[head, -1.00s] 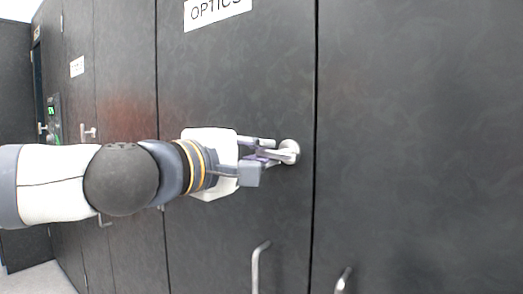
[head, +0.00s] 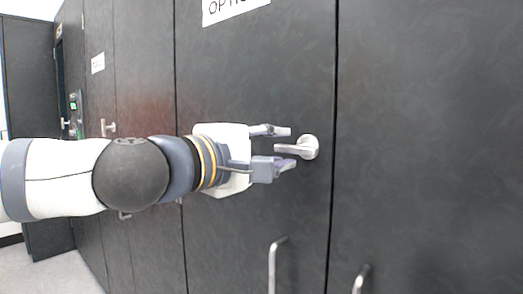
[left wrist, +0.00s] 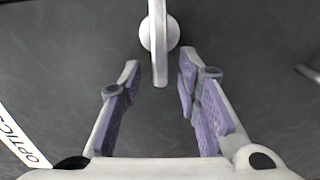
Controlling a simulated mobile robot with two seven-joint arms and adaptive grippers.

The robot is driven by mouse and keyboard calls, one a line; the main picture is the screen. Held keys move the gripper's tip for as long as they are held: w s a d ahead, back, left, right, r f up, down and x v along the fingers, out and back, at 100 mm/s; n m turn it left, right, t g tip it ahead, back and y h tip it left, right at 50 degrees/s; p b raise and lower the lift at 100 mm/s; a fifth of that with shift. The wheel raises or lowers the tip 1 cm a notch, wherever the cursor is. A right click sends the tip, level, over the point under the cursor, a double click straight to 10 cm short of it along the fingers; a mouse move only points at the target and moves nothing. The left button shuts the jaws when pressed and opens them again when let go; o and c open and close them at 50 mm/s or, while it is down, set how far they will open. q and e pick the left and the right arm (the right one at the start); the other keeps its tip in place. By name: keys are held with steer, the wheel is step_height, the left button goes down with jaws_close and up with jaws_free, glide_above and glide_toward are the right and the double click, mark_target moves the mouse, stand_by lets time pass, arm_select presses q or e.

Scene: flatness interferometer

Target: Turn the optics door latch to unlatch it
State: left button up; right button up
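The optics door latch (head: 297,149) is a silver lever on a round mount, on the dark door under the OPTICS sign (head: 236,10). Its lever lies about level and points left from the mount. My left gripper (head: 291,148) is open, with one finger above the lever and one below it. In the left wrist view, the lever of the latch (left wrist: 159,60) reaches between the fingertips of the left gripper (left wrist: 160,64), with a gap on both sides. My right gripper is not in view.
A bar handle (head: 276,262) is lower on the same door, and another handle (head: 361,280) is on the door to the right. More dark doors with a lever latch (head: 108,128) run off to the left. The door face around the latch is clear.

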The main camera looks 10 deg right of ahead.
arm_select(q)
steer(key=v, duration=1.1)
steer(key=shift+d, duration=0.1)
